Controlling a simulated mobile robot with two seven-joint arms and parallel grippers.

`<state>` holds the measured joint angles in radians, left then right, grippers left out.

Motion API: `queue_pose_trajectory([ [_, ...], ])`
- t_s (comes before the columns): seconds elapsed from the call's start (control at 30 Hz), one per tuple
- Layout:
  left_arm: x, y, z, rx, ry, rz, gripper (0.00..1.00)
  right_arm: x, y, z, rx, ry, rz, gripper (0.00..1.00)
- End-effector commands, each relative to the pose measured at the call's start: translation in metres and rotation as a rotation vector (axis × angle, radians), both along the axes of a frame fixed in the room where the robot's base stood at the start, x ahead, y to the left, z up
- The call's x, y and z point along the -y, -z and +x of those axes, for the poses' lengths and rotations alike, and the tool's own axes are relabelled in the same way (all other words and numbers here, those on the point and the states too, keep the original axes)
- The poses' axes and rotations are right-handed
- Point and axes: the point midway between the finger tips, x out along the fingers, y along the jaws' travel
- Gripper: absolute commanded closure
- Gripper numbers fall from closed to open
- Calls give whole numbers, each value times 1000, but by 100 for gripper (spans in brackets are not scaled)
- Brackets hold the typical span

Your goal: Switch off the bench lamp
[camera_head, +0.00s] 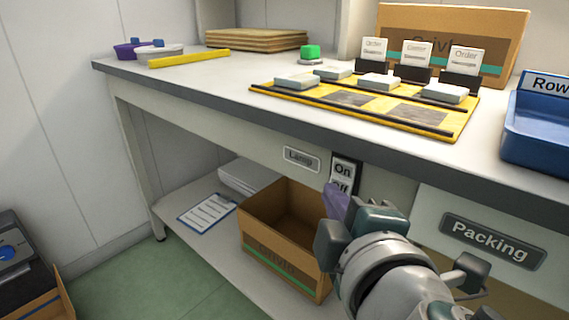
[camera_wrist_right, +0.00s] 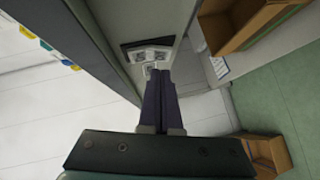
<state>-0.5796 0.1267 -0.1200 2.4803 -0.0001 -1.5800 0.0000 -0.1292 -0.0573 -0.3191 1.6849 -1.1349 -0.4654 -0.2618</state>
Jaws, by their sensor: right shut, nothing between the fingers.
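The lamp switch (camera_head: 343,172) is a dark plate with a white rocker marked "On" above and "Off" below, on the front of the bench under the top edge. A "Lamp" label (camera_head: 301,159) sits to its left. My right gripper (camera_head: 334,192) is shut and empty, its purple fingers at the lower part of the switch and partly covering "Off". In the right wrist view the shut fingers (camera_wrist_right: 159,78) point at the switch plate (camera_wrist_right: 149,53). I cannot tell whether they touch it. The lamp itself and my left gripper are not in view.
The bench top edge (camera_head: 230,112) overhangs the switch. Below, an open cardboard box (camera_head: 270,247) and a clipboard (camera_head: 207,213) are on the lower shelf. A yellow tray (camera_head: 262,93) with pale blocks and a blue bin (camera_head: 540,145) are on top. A "Packing" sign (camera_head: 492,242) is right of my gripper.

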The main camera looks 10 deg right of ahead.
Motion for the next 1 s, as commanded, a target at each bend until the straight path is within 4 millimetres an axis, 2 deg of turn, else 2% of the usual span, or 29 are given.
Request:
queue_pose_trajectory([
  [0.2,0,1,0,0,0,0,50,11,4,8,0,-1,1,100],
  [0.57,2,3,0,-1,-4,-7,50,11,6,9,2,-1,-1,100],
  [0.67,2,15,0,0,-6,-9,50,13,12,10,18,-1,-20,100],
  [0.77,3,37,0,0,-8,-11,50,16,19,12,54,0,-63,100],
  [0.83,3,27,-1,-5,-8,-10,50,16,9,12,54,0,-65,100],
  [1.0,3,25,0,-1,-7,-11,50,16,8,12,53,-1,-65,100],
])
